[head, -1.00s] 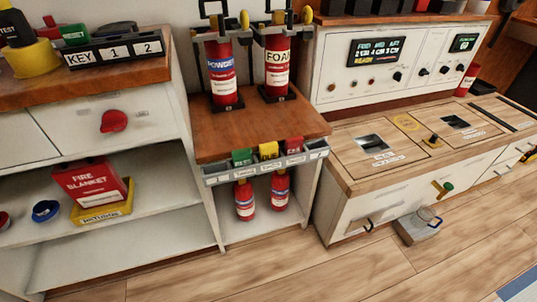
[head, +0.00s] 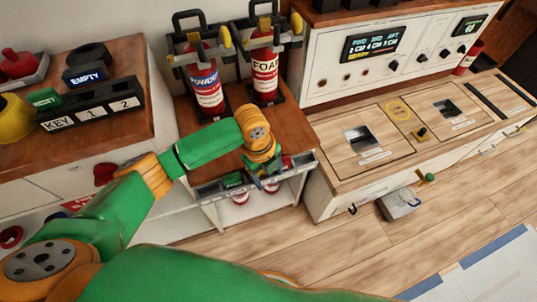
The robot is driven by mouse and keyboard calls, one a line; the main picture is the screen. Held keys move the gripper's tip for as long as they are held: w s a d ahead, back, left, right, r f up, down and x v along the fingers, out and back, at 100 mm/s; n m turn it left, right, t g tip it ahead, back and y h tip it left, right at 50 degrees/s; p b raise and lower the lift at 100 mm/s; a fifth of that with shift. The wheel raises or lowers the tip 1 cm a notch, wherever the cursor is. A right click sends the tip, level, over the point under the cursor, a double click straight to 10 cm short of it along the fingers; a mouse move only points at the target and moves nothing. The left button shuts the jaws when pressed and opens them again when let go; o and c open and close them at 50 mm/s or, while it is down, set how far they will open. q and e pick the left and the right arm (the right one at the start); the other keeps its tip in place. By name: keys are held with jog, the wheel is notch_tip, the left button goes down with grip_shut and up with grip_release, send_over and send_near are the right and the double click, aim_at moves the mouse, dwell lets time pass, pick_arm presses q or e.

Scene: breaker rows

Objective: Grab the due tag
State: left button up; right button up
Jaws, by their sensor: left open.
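The tag rack (head: 210,191) runs along the front edge of the wooden stand below the fire extinguishers. A green tag (head: 233,180) stands in it left of my left gripper (head: 266,184), and a red tag (head: 287,163) shows to the right. The yellow tag in the middle slot, seen earlier with lettering, is now hidden by my left gripper. My left gripper is open and points down over the middle of the rack. Whether its fingers are around the yellow tag or only above it I cannot tell. My right gripper is out of view.
Two upright extinguishers, POWDER (head: 206,88) and FOAM (head: 264,72), stand on the stand behind the gripper. A KEY 1 2 holder (head: 92,108) sits on the left cabinet. The wooden-topped counter (head: 330,150) is close on the right. A grey box (head: 399,205) is on the floor.

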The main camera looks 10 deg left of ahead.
pick_arm(q)
jog(key=a+r+m, duration=0.1)
jog(key=w+a+r+m+y, duration=0.1)
jog(key=r, duration=0.1)
jog(key=w+a+r+m, duration=0.1)
jog(key=shift+w+r+p, duration=0.1)
jog(key=shift+r+p, duration=0.2)
jog(key=shift+p, duration=0.05)
jog(key=shift+w+a+f+y, duration=0.15)
jog(key=shift+a+f+y, duration=0.05)
jog(key=shift+y, duration=0.1)
notch_tip(320, 180, down, 7)
jog(key=shift+a+r+b, duration=0.1)
jog(key=shift+r+b, duration=0.1)
jog(key=shift+b, duration=0.4)
jog(key=c, duration=1)
jog(key=shift+r, duration=0.1)
